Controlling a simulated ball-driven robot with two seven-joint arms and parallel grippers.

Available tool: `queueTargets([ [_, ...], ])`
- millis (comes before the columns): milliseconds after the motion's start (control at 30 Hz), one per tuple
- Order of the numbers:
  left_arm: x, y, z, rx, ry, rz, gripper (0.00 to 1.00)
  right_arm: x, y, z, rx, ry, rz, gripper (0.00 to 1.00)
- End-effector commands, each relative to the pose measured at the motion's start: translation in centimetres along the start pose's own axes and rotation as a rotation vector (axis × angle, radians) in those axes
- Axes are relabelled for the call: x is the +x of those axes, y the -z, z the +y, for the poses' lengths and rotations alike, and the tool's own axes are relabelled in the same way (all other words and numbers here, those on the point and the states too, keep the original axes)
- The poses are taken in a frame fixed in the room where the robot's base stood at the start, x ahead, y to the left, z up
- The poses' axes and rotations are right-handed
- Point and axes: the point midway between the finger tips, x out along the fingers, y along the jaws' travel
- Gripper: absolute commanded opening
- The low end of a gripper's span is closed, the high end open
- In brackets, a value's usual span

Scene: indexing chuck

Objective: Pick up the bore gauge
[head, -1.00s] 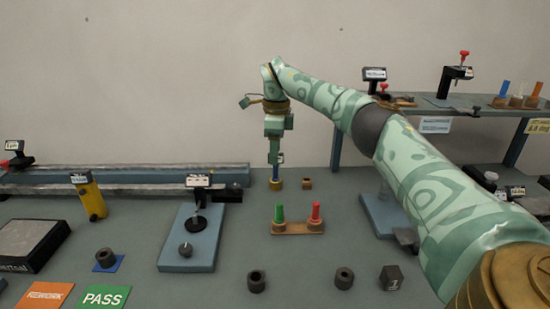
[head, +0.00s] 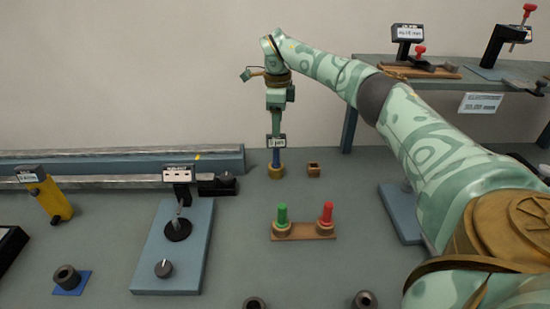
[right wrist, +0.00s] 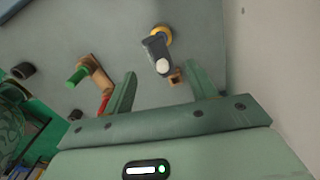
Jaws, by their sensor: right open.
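The bore gauge (head: 276,157) stands upright on the bench, with a dark display box at its top, a blue stem and a yellow ring-shaped base. In the right wrist view, the bore gauge (right wrist: 157,52) shows from above, its dark box and pale round top beyond my fingertips. My right gripper (head: 276,106) hangs pointing down just above the display box. In the right wrist view, the fingers of my right gripper (right wrist: 161,84) are apart, with nothing held between them. My left gripper is not in view.
A small brown block (head: 313,170) stands close right of the gauge. A wooden stand (head: 304,231) with green and red pegs is nearer. A blue-plated fixture (head: 172,250) is at left, and a raised shelf (head: 450,83) at right. A long rail (head: 110,163) runs along the back.

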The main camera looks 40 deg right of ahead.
Motion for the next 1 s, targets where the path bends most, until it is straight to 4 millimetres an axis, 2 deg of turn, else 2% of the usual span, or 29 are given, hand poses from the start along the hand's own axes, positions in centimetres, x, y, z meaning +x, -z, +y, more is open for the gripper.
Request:
queueTargets([
  [33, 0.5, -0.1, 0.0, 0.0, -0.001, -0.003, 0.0, 1.4, 0.0, 0.0, 0.001, -0.003, 0.003, 0.57],
  [267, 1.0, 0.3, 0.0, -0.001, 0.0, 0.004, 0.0, 3.3, 0.0, 0.0, 0.001, -0.001, -0.001, 0.57],
  [533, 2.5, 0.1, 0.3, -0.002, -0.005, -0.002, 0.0, 7.7, -0.3, 0.2, 0.0, -0.002, 0.001, 0.57],
  [633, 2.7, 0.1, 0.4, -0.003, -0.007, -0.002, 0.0, 8.3, -0.3, 0.2, 0.0, -0.001, 0.0, 0.57],
  [867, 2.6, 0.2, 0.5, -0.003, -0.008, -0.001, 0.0, 8.3, -0.3, 0.2, 0.001, 0.0, -0.001, 0.57],
  [1000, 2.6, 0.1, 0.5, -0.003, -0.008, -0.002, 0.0, 8.2, -0.3, 0.2, 0.001, 0.0, -0.001, 0.18],
])
